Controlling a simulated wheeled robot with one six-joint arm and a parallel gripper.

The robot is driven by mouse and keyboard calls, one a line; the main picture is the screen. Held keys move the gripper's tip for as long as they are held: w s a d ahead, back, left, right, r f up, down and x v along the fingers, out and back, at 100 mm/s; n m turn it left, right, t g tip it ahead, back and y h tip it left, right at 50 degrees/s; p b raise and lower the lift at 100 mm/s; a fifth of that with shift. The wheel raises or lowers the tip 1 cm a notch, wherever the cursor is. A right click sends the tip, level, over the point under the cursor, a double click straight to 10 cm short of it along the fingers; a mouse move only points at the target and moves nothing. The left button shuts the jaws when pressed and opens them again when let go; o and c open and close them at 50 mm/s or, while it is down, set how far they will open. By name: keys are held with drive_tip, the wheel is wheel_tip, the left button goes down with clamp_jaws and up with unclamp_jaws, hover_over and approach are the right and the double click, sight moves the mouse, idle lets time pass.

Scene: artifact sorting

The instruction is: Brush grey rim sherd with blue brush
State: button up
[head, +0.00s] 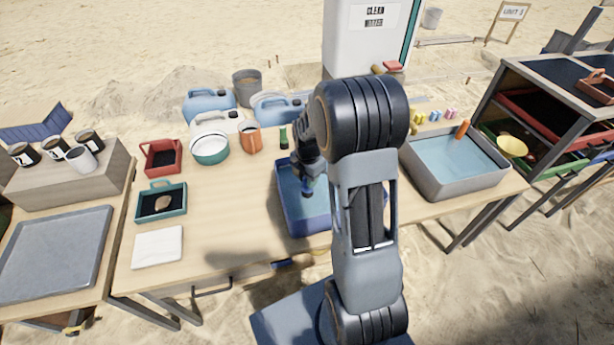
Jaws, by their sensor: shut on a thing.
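My gripper (307,180) hangs pointing down over the blue tub (287,212) near the middle of the table. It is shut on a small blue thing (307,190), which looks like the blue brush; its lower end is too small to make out. My arm hides much of the tub's right side. I cannot make out a grey rim sherd; it may be hidden by my arm or gripper. A tan sherd (163,202) lies in the teal tray (150,213) on the left of the table.
A red tray (163,158), a white-and-green bowl (210,149), an orange jug (250,139) and a white cloth (157,248) are on the left. A grey water basin (446,189) stands on the right. Bare tabletop (230,205) lies left of the tub.

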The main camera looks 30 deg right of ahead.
drive_tip(key=shift+w+d, duration=0.25)
drive_tip(key=shift+w, duration=0.95)
